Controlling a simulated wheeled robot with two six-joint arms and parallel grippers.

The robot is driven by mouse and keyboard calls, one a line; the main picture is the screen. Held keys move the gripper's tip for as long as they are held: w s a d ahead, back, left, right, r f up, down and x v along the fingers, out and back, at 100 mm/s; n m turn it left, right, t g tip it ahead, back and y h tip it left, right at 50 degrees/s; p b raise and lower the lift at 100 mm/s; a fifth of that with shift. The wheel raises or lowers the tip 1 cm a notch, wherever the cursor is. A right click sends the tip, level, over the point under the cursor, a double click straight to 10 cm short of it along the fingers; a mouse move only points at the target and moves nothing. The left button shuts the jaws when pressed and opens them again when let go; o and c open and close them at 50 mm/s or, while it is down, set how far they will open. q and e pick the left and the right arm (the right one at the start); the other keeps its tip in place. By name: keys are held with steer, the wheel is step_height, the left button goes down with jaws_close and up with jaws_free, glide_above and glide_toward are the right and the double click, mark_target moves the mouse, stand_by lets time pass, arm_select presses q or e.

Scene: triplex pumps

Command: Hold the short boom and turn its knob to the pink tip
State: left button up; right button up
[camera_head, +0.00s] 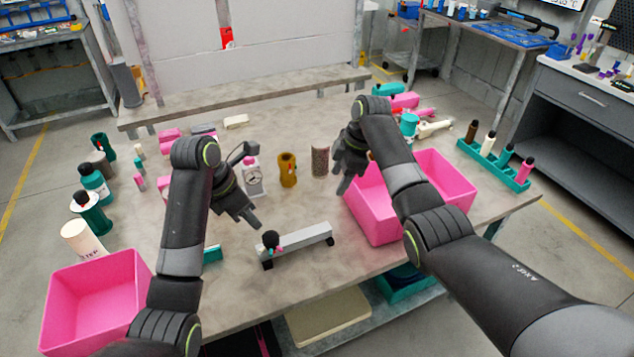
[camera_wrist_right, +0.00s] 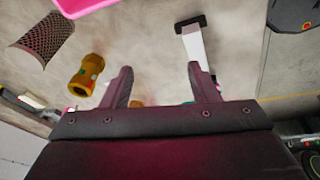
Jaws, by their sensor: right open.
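The short boom (camera_head: 305,242) is a light grey bar on dark feet, lying near the front middle of the table. Its dark round knob (camera_head: 270,239) is at the left end, with small pink and teal tips beside it. In the right wrist view the boom (camera_wrist_right: 194,45) shows at upper right, partly hidden behind a finger. My left gripper (camera_head: 250,220) is just above and left of the knob, apart from it; its finger gap is unclear. My right gripper (camera_head: 345,188) is above the table behind the boom's right end. Its open, empty fingers show in the wrist view (camera_wrist_right: 160,85).
A pink bin (camera_head: 375,215) stands right of the boom, close to my right arm. Another pink bin (camera_head: 95,295) is at front left. A brown cylinder (camera_head: 287,170), a mesh cylinder (camera_head: 320,161) and a dial gauge (camera_head: 253,179) stand behind. The table around the boom is mostly clear.

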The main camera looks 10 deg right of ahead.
steer(key=s+a+r+n+g+y, duration=0.1)
steer(key=s+a+r+n+g, duration=0.15)
steer(key=s+a, duration=0.3)
glide_toward(293, 237)
steer(key=shift+n, duration=0.45)
steer(key=x, duration=1)
